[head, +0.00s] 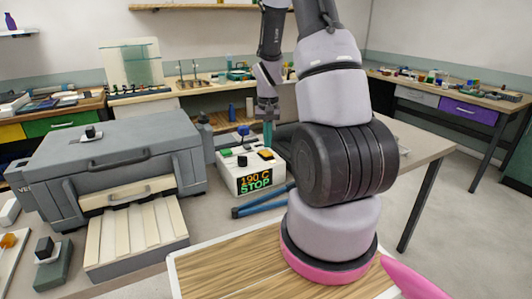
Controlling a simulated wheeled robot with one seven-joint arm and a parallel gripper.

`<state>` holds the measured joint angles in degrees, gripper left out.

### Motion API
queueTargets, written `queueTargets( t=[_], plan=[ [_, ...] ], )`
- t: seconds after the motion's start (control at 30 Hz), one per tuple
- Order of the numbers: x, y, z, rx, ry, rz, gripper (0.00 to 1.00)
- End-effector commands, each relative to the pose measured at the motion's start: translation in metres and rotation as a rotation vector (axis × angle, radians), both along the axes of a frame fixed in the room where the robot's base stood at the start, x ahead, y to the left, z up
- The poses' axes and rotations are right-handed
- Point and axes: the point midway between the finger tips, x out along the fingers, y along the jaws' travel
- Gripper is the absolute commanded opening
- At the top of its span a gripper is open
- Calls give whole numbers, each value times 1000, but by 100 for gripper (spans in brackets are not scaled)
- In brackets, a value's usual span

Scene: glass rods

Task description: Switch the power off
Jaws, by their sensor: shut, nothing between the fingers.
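A white control box (235,184) stands on the grey bench in the middle of the head view. Its screen (256,180) reads "190 C" in orange and "STOP" in green. Its top carries a green button (226,152), a dark knob (242,161), an orange piece (265,154) and a blue-topped knob (243,130) towards the back. No label tells which one is the power switch. My gripper (267,135) points down at the back right of the box, shut and empty. Whether its tips touch anything is too small to tell.
A grey kiln-like machine (125,150) with a handled lid and a slatted tray (138,235) stands left of the box. Blue-handled tools (262,203) lie in front of the box. A small dark block (50,255) sits at lower left.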

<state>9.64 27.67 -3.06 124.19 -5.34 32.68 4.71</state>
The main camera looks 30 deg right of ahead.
Motion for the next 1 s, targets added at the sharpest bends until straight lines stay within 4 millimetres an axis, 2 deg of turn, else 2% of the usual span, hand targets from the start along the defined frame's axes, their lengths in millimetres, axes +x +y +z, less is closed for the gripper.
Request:
queueTargets(
  t=[1.0],
  plan=[
    [0, 0, -14, 0, 0, 0, 0]
  ],
)
